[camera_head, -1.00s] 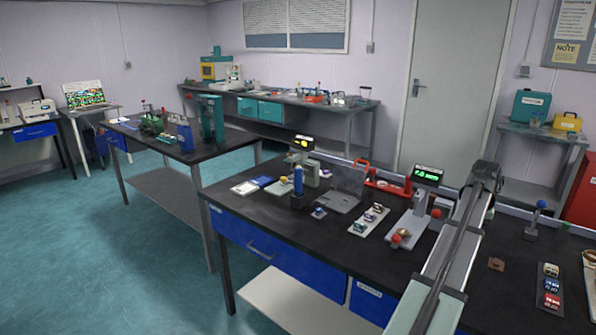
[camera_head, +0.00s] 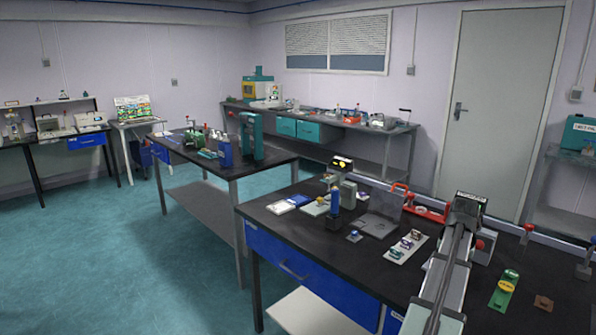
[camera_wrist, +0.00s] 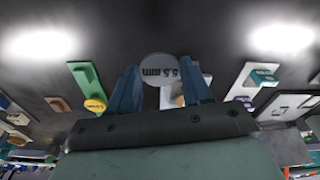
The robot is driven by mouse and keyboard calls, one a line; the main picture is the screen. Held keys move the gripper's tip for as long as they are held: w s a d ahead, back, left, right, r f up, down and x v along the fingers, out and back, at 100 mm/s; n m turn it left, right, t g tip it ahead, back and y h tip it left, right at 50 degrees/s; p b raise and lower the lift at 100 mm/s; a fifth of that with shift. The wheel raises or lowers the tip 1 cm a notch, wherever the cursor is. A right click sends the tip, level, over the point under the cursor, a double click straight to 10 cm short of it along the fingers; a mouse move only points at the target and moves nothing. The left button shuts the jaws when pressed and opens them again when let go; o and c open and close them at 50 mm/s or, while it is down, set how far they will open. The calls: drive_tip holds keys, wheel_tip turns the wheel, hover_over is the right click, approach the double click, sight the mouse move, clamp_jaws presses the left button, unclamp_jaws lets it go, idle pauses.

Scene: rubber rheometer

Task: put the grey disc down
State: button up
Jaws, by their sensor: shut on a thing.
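In the wrist view, my gripper (camera_wrist: 160,66) shows its two blue fingers on either side of a round grey disc (camera_wrist: 158,70). The disc has dark lettering that reads 5.5 mm upside down. The gripper is shut on the disc and hides its lower edge. A dark surface fills the background behind it; I cannot tell how far the disc is above it. In the head view my arm reaches over the front black bench (camera_head: 300,232), and I cannot make out the gripper or disc there.
A green plate with a yellow piece (camera_head: 506,286) and a small brown block (camera_head: 543,302) lie right of my arm. A white plate with several small pieces (camera_head: 406,246), a red-handled fixture (camera_head: 425,212) and a blue bottle (camera_head: 335,203) stand left of it.

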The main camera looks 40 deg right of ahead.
drive_tip(key=w+a+f+n, duration=0.1)
drive_tip(key=w+a, duration=0.2)
drive_tip(key=w, duration=0.3)
drive_tip(key=w+a+f+n, duration=0.1)
drive_tip(key=w+a, duration=0.3)
drive_tip(key=w, duration=0.2)
drive_tip(key=w+a+f+n, duration=0.1)
drive_tip(key=w+a, duration=0.3)
drive_tip(key=w, duration=0.3)
drive_tip(key=shift+w+n+t, duration=0.1)
drive_tip(key=shift+n+t, duration=0.2)
drive_tip(key=shift+n, duration=0.1)
drive_tip(key=w+a+f+n, duration=0.2)
drive_tip(key=w+a+n, duration=0.2)
drive_tip(key=w+a, duration=1.25)
drive_tip(key=w+a+f+n, duration=0.1)
drive_tip(key=w+a, duration=0.3)
drive_tip(key=a, duration=0.9)
drive_tip(key=w+a+f+n+y, duration=0.1)
drive_tip(key=w+a+n, duration=0.2)
drive_tip(key=a, duration=1.1)
drive_tip(key=w+a+n, duration=0.3)
drive_tip(key=w+a, duration=0.1)
drive_tip(key=a, duration=0.9)
drive_tip(key=shift+w+a+f+n+t, duration=0.2)
drive_tip(key=shift+w+f+n+t, duration=0.1)
drive_tip(key=shift+w+f+n, duration=0.1)
drive_tip(key=shift+d, duration=0.1)
